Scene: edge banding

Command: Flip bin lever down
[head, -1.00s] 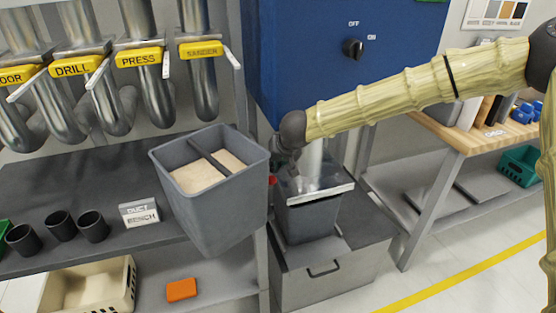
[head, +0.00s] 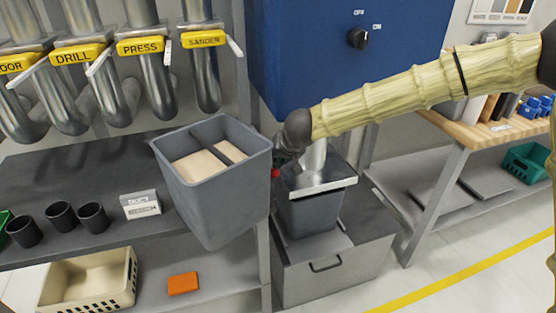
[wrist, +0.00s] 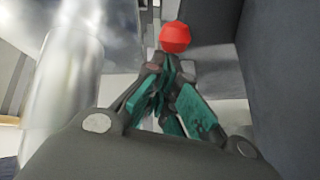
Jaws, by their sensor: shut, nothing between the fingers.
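The bin lever shows as a red ball knob (wrist: 175,37) in the wrist view, just beyond my fingertips. In the head view a small red bit of the knob (head: 275,173) shows at the left side of the grey dust bin (head: 313,212). The bin stands under a metal lid and duct (head: 318,186). My gripper (wrist: 165,75), with teal and dark fingers, is shut and empty, close below the knob in the wrist view. I cannot tell whether it touches the knob. In the head view my gripper is mostly hidden behind the grey two-part bin and my wrist.
A grey divided bin (head: 180,200) stands close on the left. A blue cabinet (head: 310,50) with a knob switch is behind. The dust bin stands on a grey box (head: 335,270) with a handle. Open floor (head: 450,260) lies to the right.

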